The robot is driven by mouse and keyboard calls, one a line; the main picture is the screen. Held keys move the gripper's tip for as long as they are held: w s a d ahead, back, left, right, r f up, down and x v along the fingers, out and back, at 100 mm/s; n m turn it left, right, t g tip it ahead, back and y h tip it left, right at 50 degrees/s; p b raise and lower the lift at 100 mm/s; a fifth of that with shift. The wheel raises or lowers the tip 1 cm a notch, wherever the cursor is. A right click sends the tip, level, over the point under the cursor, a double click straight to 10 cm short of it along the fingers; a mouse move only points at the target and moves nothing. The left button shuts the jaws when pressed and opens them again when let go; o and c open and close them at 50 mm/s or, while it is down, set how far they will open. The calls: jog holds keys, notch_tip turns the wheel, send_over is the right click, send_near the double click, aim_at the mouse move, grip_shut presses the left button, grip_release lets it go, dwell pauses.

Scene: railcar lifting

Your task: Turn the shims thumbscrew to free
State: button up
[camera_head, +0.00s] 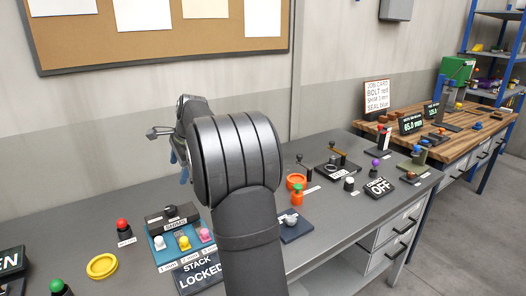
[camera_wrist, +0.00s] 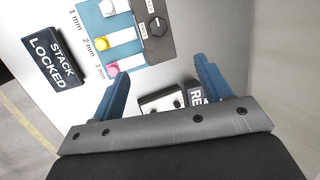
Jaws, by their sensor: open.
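The shims unit is a blue panel with a dark block behind it (camera_head: 162,222), on the grey bench at lower left. Its black thumbscrew (camera_head: 171,211) sits on the dark block and shows in the wrist view as a round dial knob (camera_wrist: 157,25). White (camera_head: 159,243), yellow (camera_head: 184,243) and pink (camera_head: 205,235) knobs stand along the panel. A sign (camera_head: 200,274) reads STACK LOCKED. My gripper (camera_head: 180,168) is above the bench, partly hidden by my arm.
A red button (camera_head: 123,226) and a yellow ring (camera_head: 102,266) lie left of the shims unit. Right of my arm stand an orange cup (camera_head: 296,182), a lever unit (camera_head: 331,168) and an OFF sign (camera_head: 380,187). A wooden bench (camera_head: 440,140) stands at far right.

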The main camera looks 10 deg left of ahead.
aim_at(174, 209)
jog(key=shift+c, duration=1)
jog(key=s+d+f+m+y, duration=0.1)
jog(key=d+f+m+y, duration=0.8)
jog(key=d+f+m, duration=0.25)
jog(key=shift+t, duration=0.5)
jog(key=x, duration=1.8)
jog(key=shift+s+a, duration=0.1)
jog(key=shift+a, duration=0.05)
jog(key=c, duration=1)
